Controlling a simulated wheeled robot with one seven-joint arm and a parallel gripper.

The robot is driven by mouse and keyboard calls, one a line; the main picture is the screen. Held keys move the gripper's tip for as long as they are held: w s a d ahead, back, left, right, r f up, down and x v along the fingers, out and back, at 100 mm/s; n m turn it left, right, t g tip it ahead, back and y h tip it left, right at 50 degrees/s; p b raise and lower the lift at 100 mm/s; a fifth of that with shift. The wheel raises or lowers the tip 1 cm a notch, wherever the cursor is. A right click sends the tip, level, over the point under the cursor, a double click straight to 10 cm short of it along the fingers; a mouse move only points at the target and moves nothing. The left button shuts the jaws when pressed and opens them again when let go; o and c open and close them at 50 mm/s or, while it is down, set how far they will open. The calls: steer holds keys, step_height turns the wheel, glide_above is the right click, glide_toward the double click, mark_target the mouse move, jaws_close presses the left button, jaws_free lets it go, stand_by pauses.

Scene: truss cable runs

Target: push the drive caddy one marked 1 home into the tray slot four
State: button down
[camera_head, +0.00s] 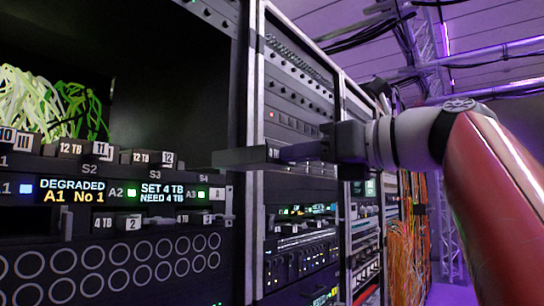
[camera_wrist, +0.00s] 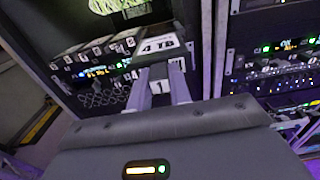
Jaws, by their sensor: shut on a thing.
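My gripper (camera_head: 322,148) is shut on a dark, long caddy (camera_head: 240,157) with a 4 TB label. The caddy reaches left from my fingers, and its far end shows just above and right of the S4 label (camera_head: 203,177). In the wrist view my gripper (camera_wrist: 162,74) holds the caddy (camera_wrist: 158,56) by its near end, with its 4 TB label facing up. The tray (camera_head: 66,165) carries the labels S1 to S4. I cannot tell whether the caddy's tip is inside slot four.
Caddies marked 10, 11 and 12 (camera_head: 152,157) sit in the tray left of slot four. Displays (camera_head: 163,194) below read "DEGRADED A1 No 1" and "SET 4 TB NEED 4 TB". A caddy marked 2 (camera_head: 117,223) sits lower. A pale rack post (camera_head: 254,120) stands behind the held caddy.

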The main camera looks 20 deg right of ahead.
mark_target(243, 169)
steer(key=shift+x, duration=2.85)
steer(key=shift+w+a+r, duration=0.1)
steer(key=shift+w+a, duration=0.1)
steer(key=shift+w, duration=0.05)
steer(key=shift+x, duration=1.1)
steer(key=shift+w+a, duration=0.25)
steer(key=shift+w, duration=0.05)
steer(key=shift+x, duration=1.15)
steer(key=shift+w, duration=0.1)
steer(key=shift+x, duration=3)
steer(key=shift+w+a, duration=0.15)
steer(key=shift+a, duration=0.05)
